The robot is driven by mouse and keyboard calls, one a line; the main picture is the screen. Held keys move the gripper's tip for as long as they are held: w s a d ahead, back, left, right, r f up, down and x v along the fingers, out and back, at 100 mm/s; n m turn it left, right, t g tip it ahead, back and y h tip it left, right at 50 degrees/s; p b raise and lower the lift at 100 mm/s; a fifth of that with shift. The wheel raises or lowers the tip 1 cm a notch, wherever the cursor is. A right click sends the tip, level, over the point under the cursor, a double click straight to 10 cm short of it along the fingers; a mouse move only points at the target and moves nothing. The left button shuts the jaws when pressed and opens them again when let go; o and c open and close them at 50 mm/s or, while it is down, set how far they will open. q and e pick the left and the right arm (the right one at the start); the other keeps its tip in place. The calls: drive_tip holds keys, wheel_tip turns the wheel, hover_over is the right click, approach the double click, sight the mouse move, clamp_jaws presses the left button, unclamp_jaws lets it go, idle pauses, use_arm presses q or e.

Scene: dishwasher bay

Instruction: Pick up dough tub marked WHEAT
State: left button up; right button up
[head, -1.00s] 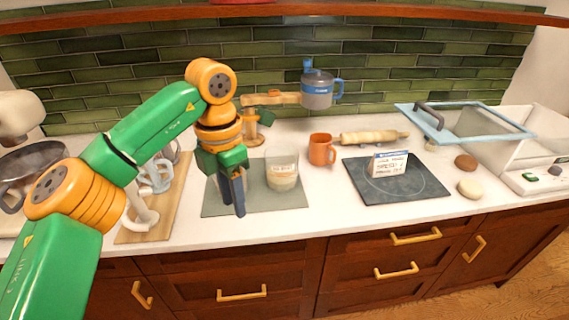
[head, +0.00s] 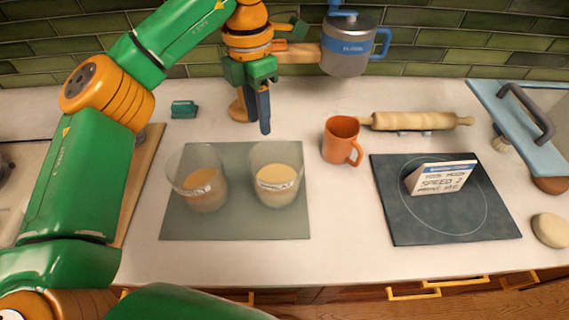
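Two clear tubs stand upright side by side on a grey-green mat (head: 235,228). The left tub (head: 200,190) holds orange-brown dough, and I see no readable label on it. The right tub (head: 275,187) holds paler dough and has a white label too small to read. I cannot tell which is marked WHEAT. My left gripper (head: 259,128) points down behind the tubs, nearer the right one and apart from both. Its dark fingers hold nothing visible; they overlap in this view, so their opening is unclear. My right gripper is out of view.
An orange mug (head: 341,140) stands right of the tubs, with a rolling pin (head: 420,121) behind it. A dark slab (head: 405,225) carries a sign (head: 441,178) reading SPEED 2. A grey pot (head: 347,50) with blue handle is at the back. Counter in front of the mat is clear.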

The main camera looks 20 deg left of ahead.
use_arm(q)
drive_tip(key=b, duration=0.6)
hover_over(265, 174)
wheel_tip(265, 174, down, 7)
wheel_tip(265, 174, down, 7)
drive_tip(key=shift+a+r+p, duration=0.1)
drive_tip(key=shift+a+p, duration=0.05)
drive_tip(key=shift+p, duration=0.9)
drive_tip(key=shift+w, duration=0.1)
clamp_jaws()
